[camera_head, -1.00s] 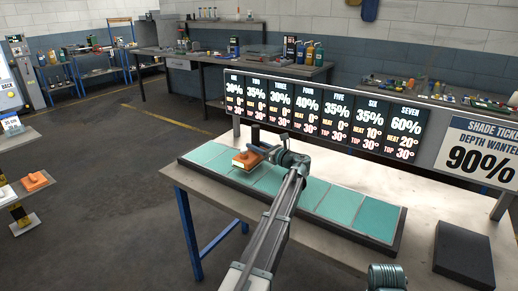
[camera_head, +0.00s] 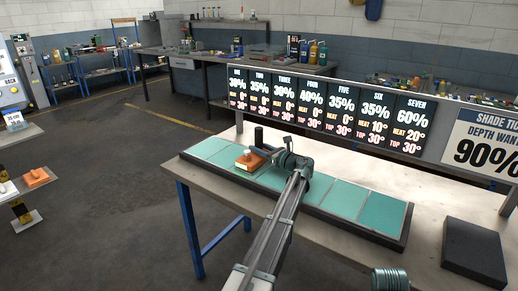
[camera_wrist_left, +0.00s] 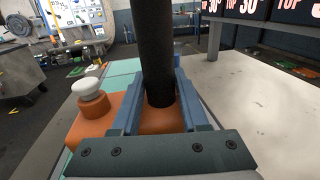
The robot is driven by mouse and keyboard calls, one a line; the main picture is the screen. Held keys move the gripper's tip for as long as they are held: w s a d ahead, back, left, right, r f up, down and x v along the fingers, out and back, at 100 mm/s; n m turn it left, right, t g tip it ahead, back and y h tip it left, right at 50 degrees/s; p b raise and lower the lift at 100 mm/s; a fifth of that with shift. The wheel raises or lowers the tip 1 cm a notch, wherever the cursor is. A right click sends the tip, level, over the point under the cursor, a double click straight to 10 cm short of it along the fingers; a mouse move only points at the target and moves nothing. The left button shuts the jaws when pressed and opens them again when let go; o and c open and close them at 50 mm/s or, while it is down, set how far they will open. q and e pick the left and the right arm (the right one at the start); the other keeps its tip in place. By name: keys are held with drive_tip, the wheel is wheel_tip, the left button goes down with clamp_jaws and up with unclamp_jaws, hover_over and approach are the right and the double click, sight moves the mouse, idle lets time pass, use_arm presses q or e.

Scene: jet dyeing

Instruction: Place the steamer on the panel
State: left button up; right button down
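The steamer (camera_head: 250,163) is an orange block with a white knob and a black upright post. In the head view it is over the second teal panel (camera_head: 209,149) from the left in the row on the table; I cannot tell if it fully rests there. In the left wrist view the steamer (camera_wrist_left: 86,127) is below the fingers, with teal beyond it. My left gripper (camera_head: 270,152) has its two blue fingers on both sides of the black post, close against it. In the wrist view the gripper (camera_wrist_left: 158,88) hides part of the block. My right gripper is not in view.
A sign board with numbered columns (camera_head: 320,110) stands behind the panel row. A dark flat block (camera_head: 473,250) lies at the table's right. Another orange block (camera_head: 37,177) is on a stand at the left. Bare tabletop (camera_head: 425,195) lies behind the row's right part.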

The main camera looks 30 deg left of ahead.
use_arm(q)
drive_tip(key=o, duration=0.4)
drive_tip(key=shift+r, duration=0.1)
drive_tip(key=shift+d+r, duration=0.1)
drive_tip(key=shift+d, duration=0.05)
drive_tip(key=v, duration=1.1)
drive_tip(key=shift+s+d, duration=0.25)
drive_tip(key=shift+d, duration=0.1)
